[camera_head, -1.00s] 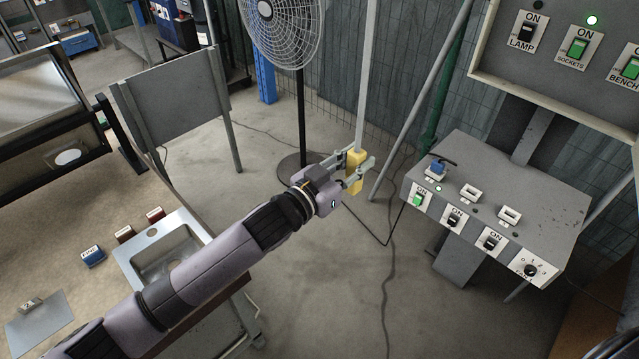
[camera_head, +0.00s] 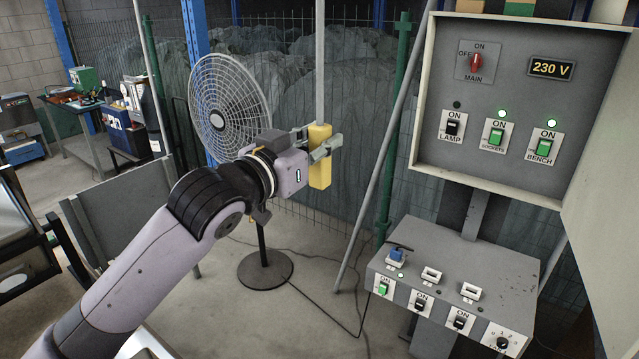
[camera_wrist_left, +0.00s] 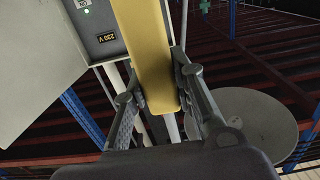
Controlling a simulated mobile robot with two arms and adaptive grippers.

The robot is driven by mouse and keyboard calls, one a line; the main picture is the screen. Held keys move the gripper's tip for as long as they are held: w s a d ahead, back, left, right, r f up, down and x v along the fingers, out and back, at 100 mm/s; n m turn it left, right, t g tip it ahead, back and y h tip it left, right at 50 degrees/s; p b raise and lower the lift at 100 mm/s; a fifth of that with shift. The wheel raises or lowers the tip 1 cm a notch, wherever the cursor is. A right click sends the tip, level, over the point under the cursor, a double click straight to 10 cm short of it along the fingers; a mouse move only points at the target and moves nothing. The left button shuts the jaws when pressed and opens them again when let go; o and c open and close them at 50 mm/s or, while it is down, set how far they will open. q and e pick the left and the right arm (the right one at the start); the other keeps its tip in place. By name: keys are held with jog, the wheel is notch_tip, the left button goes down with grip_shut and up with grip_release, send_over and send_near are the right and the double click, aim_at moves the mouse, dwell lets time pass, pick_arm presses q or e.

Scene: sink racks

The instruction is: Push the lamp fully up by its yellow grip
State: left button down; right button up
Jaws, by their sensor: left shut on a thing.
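The yellow grip (camera_head: 319,172) is an upright block on a thin pale vertical pole (camera_head: 320,70) that runs up out of the head view. My left gripper (camera_head: 322,150) is shut on the grip, with its fingers around the upper half and the lower half showing below them. In the left wrist view the yellow grip (camera_wrist_left: 150,50) lies between both fingers (camera_wrist_left: 158,95), and a pale pole continues past it. The lamp itself is not in the head view. My right gripper is not in view.
A standing fan (camera_head: 230,108) is behind my left gripper. To the right are an open switch panel (camera_head: 440,170), showing 230 V, and a grey control box (camera_head: 490,275) with switches. A slanted pole and a green post (camera_head: 395,140) stand between.

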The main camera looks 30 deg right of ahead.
aim_at(317, 43)
pick_arm(q)
notch_tip(317, 43, up, 15)
jog(key=shift+f, duration=0.2)
jog(key=shift+a+r, duration=0.1)
jog(key=shift+r, duration=0.2)
jog(key=shift+r, duration=0.1)
jog(key=c, duration=1.7)
grip_release()
jog(key=o, duration=0.4)
jog(key=shift+f, duration=0.2)
